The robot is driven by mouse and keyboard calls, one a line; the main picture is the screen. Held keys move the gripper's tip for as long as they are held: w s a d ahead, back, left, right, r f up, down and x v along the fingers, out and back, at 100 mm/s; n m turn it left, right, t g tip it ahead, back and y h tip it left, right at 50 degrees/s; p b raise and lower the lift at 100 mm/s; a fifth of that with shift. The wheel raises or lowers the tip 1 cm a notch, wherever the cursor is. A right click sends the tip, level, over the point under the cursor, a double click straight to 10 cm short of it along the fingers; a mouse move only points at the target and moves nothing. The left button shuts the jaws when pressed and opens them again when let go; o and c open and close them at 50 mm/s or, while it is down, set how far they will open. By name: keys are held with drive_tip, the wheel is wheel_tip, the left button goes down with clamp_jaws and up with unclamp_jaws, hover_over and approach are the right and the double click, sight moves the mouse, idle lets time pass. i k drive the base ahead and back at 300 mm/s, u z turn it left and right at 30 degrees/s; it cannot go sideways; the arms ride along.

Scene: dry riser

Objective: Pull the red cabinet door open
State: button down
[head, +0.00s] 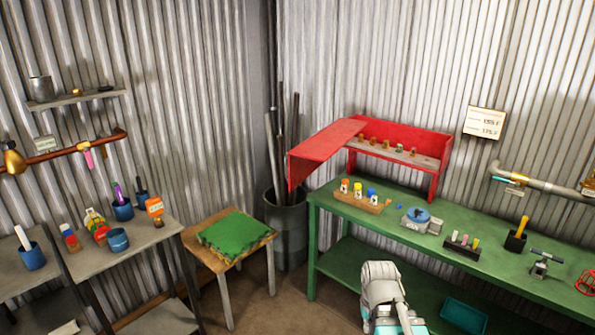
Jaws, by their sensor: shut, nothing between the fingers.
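The red cabinet (436,182) stands at the back of the green workbench, against the corrugated wall. Its front is uncovered, and a shelf inside holds several small items. A large flat red panel, which looks like its door (325,150), sticks out from the cabinet's left end, forward and to the left, past the bench's left end. No handle can be made out on it. Part of my white arm (382,288) shows at the bottom, in front of the bench and apart from the cabinet. My gripper cannot be seen.
The green workbench (325,205) carries a wooden block of bottles (361,200), a blue-topped device (416,218) and other tools. A grey bin with pipes (286,232) stands left of it, near the panel. A stool with a green top (235,235) stands farther left.

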sight(329, 152)
drive_tip(key=u, duration=0.05)
drive_tip(key=i, duration=0.95)
drive_tip(key=z, duration=0.1)
